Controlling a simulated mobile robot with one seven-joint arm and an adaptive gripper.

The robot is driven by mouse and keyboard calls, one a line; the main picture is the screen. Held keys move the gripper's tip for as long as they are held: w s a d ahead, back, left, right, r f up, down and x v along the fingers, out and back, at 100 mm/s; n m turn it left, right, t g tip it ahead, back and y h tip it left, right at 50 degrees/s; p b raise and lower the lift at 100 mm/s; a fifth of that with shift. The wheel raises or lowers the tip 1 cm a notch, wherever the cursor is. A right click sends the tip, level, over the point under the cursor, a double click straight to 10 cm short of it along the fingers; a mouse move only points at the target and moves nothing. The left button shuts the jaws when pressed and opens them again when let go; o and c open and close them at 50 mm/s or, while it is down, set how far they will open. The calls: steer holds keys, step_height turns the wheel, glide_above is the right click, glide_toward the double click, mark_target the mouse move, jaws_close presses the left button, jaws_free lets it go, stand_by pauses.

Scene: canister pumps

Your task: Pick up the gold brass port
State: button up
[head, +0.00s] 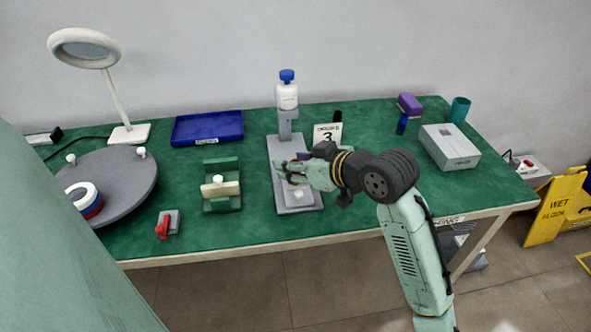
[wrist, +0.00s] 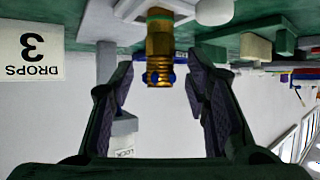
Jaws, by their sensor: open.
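The gold brass port (wrist: 160,45) is a ribbed cylinder with a green band at one end and blue spots near the other. In the wrist view, which is upside down, it shows between the two fingers of my gripper, with a visible gap to each finger pad. My gripper (head: 287,171) is open, low over the grey base plate (head: 284,198) of the pump stand in the head view. In the head view I cannot make out the port; my gripper covers that area.
A "3" card (head: 327,134) is just behind my gripper. A green fixture (head: 222,198) is to the left, and a grey box (head: 449,148) is to the right.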

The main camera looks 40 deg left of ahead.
jaws_close()
stand_by(0.4)
steer(key=shift+r, duration=0.1)
